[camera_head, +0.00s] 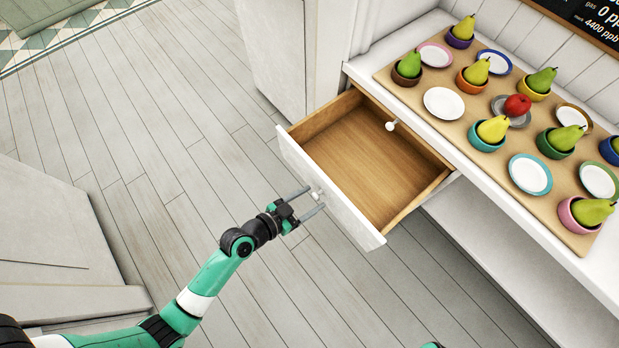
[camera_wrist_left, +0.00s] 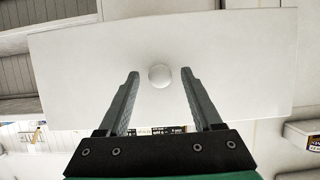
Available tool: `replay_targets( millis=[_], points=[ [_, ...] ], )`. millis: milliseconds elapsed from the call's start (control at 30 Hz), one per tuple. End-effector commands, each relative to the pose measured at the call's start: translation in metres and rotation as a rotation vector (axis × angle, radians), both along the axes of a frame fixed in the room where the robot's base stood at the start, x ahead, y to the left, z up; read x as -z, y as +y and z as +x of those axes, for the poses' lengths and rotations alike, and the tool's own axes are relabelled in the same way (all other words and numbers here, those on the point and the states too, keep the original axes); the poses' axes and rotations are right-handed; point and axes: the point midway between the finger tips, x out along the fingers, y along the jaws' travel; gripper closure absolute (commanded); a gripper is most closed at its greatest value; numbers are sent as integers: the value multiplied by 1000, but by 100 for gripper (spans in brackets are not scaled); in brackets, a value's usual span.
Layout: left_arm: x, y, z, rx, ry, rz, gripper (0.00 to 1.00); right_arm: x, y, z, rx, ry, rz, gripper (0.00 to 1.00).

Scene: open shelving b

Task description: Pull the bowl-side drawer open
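My left gripper (camera_head: 314,197) is at the outer side of the front panel, with one finger on each side of the knob. In the left wrist view the fingers (camera_wrist_left: 160,80) are spread, with gaps between them and the knob. My right gripper is not in view.
A wooden board (camera_head: 415,92) on the white counter holds bowls with pears, plates and a red apple (camera_head: 517,105). A lower white shelf (camera_head: 500,262) lies right. Floor (camera_head: 150,130) at left is clear.

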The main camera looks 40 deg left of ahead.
Motion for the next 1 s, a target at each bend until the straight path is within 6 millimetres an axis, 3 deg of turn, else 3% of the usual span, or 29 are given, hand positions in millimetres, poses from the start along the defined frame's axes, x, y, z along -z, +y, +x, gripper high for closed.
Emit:
replay_targets(
  millis=[367,800,1000],
  points=[
    [-4,3,-9,-2,1,-1,34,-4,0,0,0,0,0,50],
    [-39,24,-92,-7,4,-2,34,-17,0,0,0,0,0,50],
    [-44,25,-105,0,0,-1,34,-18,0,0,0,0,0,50]
  ],
)
